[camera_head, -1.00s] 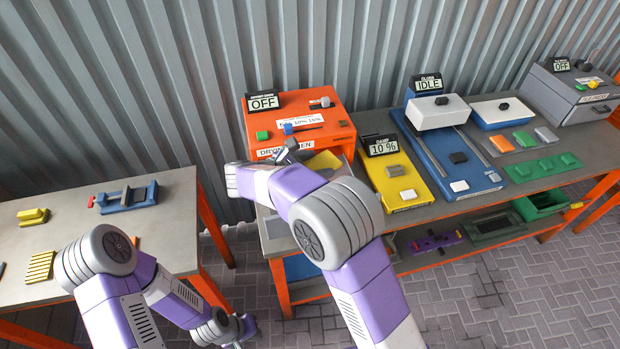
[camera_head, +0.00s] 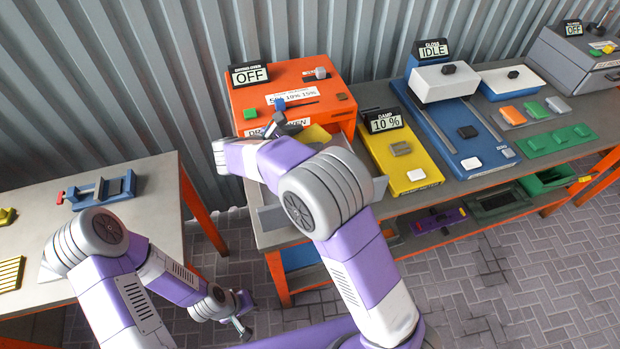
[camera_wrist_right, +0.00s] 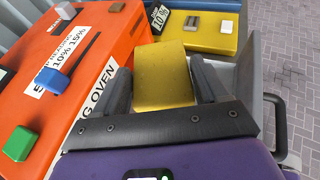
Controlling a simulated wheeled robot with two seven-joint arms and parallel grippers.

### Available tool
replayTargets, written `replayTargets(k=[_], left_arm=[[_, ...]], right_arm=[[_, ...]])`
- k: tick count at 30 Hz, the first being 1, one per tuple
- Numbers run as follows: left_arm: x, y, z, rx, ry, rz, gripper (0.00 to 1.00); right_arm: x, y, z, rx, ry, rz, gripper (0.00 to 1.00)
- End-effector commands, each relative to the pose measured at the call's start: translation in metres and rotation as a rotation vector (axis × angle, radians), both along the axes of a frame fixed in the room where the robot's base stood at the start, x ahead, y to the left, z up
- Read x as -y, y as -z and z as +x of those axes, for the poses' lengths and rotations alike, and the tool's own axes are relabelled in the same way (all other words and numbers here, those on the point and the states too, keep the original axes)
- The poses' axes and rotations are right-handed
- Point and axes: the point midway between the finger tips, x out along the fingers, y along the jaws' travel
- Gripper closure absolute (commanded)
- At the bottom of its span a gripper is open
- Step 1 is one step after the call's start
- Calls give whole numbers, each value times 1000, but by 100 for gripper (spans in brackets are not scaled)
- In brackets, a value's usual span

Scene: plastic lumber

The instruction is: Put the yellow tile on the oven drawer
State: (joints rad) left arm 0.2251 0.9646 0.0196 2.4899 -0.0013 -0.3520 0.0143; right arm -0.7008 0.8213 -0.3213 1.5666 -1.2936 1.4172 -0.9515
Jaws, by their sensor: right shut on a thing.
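The yellow tile (camera_wrist_right: 163,78) is between the two dark fingers of my right gripper (camera_wrist_right: 162,66), which is shut on it. In the head view a part of the tile (camera_head: 314,135) shows behind my right forearm, at the oven's front. The orange drying oven (camera_head: 290,92) reads OFF. Its grey drawer (camera_head: 270,219) appears pulled out below, mostly covered by my right arm; its edge (camera_wrist_right: 246,78) also shows in the right wrist view. Whether the tile touches the drawer is hidden. My left gripper (camera_head: 241,326) hangs low between the tables, its jaws unclear.
A yellow damp station (camera_head: 402,155) reading 10 % stands right of the oven, then a blue gloss station (camera_head: 455,150) reading IDLE. The left table (camera_head: 120,230) holds a blue vise (camera_head: 103,190). Open floor lies in front of the bench.

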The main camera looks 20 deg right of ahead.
Motion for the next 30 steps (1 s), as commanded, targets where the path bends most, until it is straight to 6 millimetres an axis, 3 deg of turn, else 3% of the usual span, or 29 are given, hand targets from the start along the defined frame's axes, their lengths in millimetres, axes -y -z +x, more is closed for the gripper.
replayTargets(k=[1,4,11,30], left_arm=[[0,15,0,0,0,0,100],[0,25,0,-1,0,0,100],[0,34,0,-1,0,0,100],[0,57,0,0,0,0,100]], right_arm=[[0,15,0,1,-1,1,58],[0,25,0,1,-1,1,58],[0,41,0,0,0,0,58],[0,129,0,0,0,-1,58]])
